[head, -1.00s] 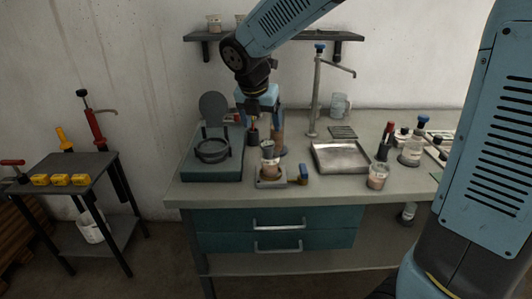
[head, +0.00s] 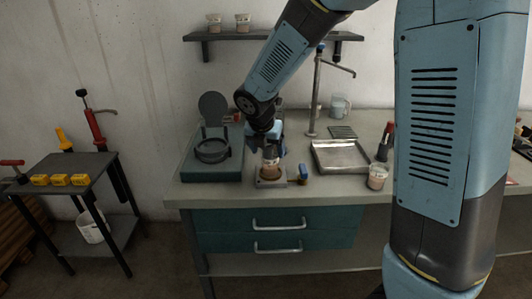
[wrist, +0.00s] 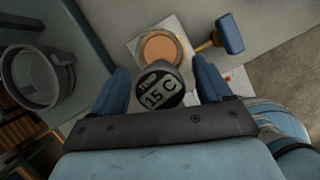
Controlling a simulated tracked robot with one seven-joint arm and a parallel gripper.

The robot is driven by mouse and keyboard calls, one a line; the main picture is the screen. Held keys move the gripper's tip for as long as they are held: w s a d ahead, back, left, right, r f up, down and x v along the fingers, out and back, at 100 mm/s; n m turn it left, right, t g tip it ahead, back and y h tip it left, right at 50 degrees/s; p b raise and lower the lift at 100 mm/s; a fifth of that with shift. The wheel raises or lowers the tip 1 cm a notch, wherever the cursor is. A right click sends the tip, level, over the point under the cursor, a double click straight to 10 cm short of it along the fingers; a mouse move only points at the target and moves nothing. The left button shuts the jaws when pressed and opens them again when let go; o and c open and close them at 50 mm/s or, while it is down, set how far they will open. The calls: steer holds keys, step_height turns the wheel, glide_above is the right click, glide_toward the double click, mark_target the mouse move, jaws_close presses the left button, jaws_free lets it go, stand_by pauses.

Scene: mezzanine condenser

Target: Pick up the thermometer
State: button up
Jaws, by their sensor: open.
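The thermometer (wrist: 160,90) has a dark round head with a display reading 15 C. In the wrist view, it lies between the two fingers of my gripper (wrist: 163,80). The fingers are open, with a gap visible on the right; contact on the left is hard to judge. A round cup with orange-brown contents (wrist: 160,48) stands just beyond it; it also shows in the head view (head: 270,174) on a small plate. In the head view, my gripper (head: 269,140) is over the cup. The arm hides most of the thermometer there, and its stem is hidden in the wrist view.
A ring on a teal base (head: 212,150) stands left of my gripper. A small blue-and-yellow tool (head: 302,174) lies right of the cup. A metal tray (head: 340,156) and a jar (head: 377,175) are farther right. The front bench edge is close.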

steer(key=shift+w+d+f, duration=0.1)
steer(key=shift+f, duration=0.2)
steer(key=c, duration=1.3)
